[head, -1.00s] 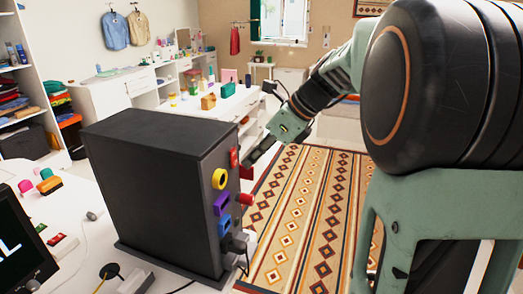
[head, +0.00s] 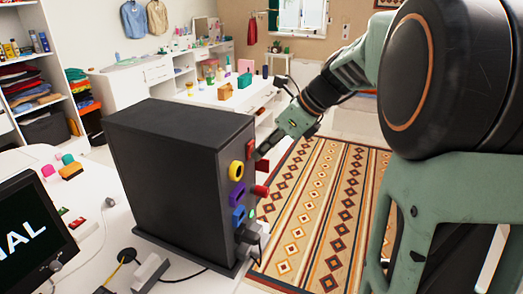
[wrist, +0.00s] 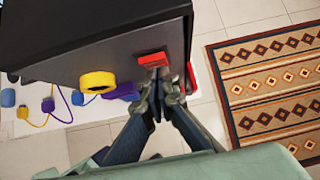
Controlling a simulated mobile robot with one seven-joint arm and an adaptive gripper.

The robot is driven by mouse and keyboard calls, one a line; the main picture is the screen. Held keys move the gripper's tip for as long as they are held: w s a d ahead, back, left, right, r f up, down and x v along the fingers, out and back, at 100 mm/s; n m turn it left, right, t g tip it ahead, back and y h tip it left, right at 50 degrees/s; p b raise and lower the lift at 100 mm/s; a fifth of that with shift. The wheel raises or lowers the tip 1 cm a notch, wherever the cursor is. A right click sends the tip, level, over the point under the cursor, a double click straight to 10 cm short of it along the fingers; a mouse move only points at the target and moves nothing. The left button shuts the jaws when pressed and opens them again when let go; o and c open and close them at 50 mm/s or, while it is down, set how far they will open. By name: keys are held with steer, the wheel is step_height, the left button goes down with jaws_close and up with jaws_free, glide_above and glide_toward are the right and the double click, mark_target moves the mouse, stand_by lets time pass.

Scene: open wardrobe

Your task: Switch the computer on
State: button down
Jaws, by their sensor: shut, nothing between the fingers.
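The computer (head: 170,175) is a dark upright box on the white desk. Its back panel carries a red switch (head: 251,149) at the top, also seen in the wrist view (wrist: 153,60), with a yellow round plug (head: 236,171), a purple plug (head: 237,195) and a blue plug (head: 239,215) below. My gripper (head: 262,154) is shut and empty, its tips close to the red switch. In the wrist view my fingertips (wrist: 160,82) lie just below the switch; I cannot tell whether they touch it. A monitor (head: 32,235) at the left shows white letters.
Red parts (head: 261,190) stick out from the panel's right side, near my fingers. A black plug (head: 248,233) with a cable sits low on the panel. A power strip (head: 150,272) lies on the desk. A patterned rug (head: 318,210) covers open floor to the right.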

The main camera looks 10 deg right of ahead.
steer(key=shift+r+p, duration=0.8)
steer(key=shift+r, duration=0.05)
steer(key=shift+d, duration=0.1)
